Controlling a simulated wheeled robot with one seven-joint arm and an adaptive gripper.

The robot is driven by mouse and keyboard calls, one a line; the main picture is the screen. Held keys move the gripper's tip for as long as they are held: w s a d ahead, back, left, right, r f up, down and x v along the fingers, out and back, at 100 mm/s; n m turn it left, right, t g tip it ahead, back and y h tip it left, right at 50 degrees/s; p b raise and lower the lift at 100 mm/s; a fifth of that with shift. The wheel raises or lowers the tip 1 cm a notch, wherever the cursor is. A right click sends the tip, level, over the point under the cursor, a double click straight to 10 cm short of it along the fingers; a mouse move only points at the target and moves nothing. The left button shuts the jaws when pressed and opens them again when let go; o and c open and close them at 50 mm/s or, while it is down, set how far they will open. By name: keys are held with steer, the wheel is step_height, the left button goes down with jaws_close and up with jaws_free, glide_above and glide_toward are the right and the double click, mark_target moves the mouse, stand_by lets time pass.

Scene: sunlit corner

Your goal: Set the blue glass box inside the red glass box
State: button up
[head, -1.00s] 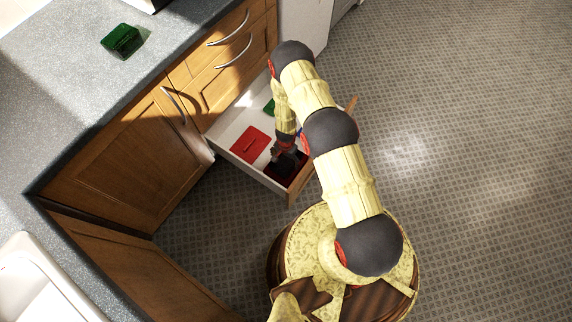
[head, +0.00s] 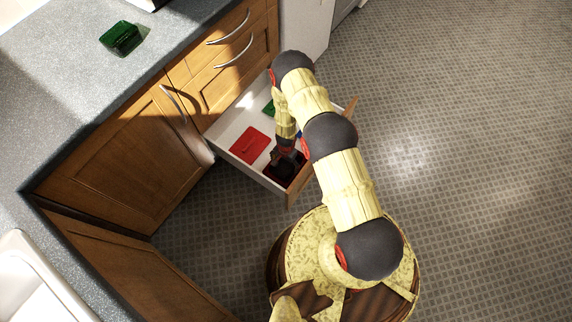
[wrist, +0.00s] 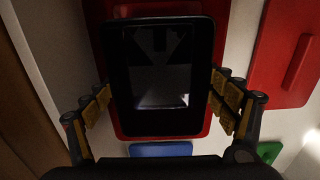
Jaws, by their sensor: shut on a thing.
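My gripper (wrist: 163,98) has its two fingers against the sides of a dark, open-topped box, the blue glass box (wrist: 160,128), which looks almost black here. In the wrist view the red glass box (wrist: 205,128) shows as a red border around and beneath the held box. I cannot tell how deep the held box sits in it. In the head view my gripper (head: 287,155) is over the open drawer, at the red glass box (head: 279,178) in its near corner. My arm partly hides it, and the held box is not clear there.
The open drawer (head: 232,154) also holds a red lid (head: 250,145), a blue piece (wrist: 160,149) and a green piece (head: 268,107). A green box (head: 121,39) stands on the counter (head: 70,90). The drawer walls stand close around my gripper. The floor (head: 460,150) is clear.

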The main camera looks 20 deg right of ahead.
steer(key=o, duration=1.6)
steer(key=shift+s+d+f, duration=0.25)
steer(key=shift+s+f, duration=0.3)
steer(key=shift+f, duration=0.1)
steer(key=shift+w+r, duration=0.1)
steer(key=shift+r, duration=0.1)
